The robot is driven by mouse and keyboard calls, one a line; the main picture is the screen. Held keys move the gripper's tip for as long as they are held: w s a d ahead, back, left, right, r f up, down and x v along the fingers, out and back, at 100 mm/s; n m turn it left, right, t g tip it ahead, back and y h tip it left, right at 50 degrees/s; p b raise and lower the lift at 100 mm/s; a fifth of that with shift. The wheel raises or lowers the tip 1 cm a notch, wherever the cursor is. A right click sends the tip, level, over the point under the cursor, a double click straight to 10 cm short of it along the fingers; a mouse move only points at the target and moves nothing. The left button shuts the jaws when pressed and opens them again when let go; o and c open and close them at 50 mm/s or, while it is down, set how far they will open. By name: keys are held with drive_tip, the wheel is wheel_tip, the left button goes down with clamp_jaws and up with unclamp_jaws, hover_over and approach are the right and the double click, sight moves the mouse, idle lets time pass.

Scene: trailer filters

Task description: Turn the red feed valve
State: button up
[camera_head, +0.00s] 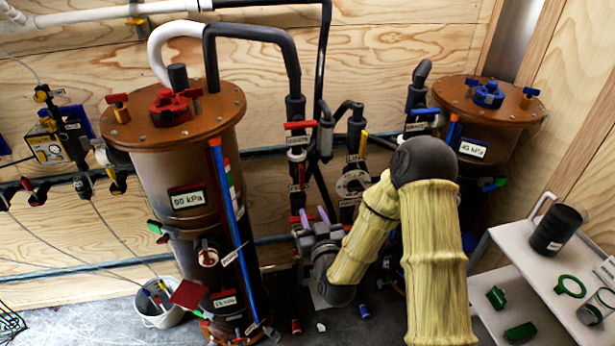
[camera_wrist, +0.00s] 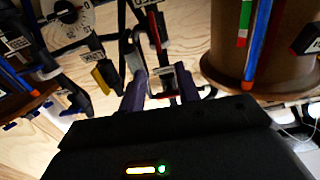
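A red valve handle (camera_head: 300,125) lies level across the dark vertical pipe right of the left brown tank. A second, lower red handle (camera_head: 296,219) shows partly beside my gripper on the same pipe line. I cannot read which label says feed. My gripper (camera_head: 314,215) has two purple fingers pointing up at the lower handle, well below the upper one. In the wrist view the fingers (camera_wrist: 162,90) stand apart, with a white-labelled pipe part (camera_wrist: 167,70) beyond the gap. The gripper is open; I cannot tell whether it touches the lower handle.
The left brown tank (camera_head: 160,150) with a blue tube (camera_head: 231,220) stands close left of my gripper. The right brown tank (camera_head: 490,110) is behind my arm. A yellow-handled valve (camera_head: 363,145) sits on the neighbouring pipe. A white shelf (camera_head: 515,240) with green parts stands right.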

sight(303, 177)
drive_tip(key=shift+w+d, duration=0.15)
drive_tip(key=shift+d, duration=0.1)
drive_tip(key=p+x, duration=0.4)
drive_tip(key=x, duration=1.3)
drive_tip(key=shift+w+f, duration=0.1)
drive_tip(key=shift+w, duration=0.1)
drive_tip(key=c, duration=0.7)
drive_tip(key=shift+d, duration=0.2)
clamp_jaws()
drive_tip(key=shift+a, duration=0.1)
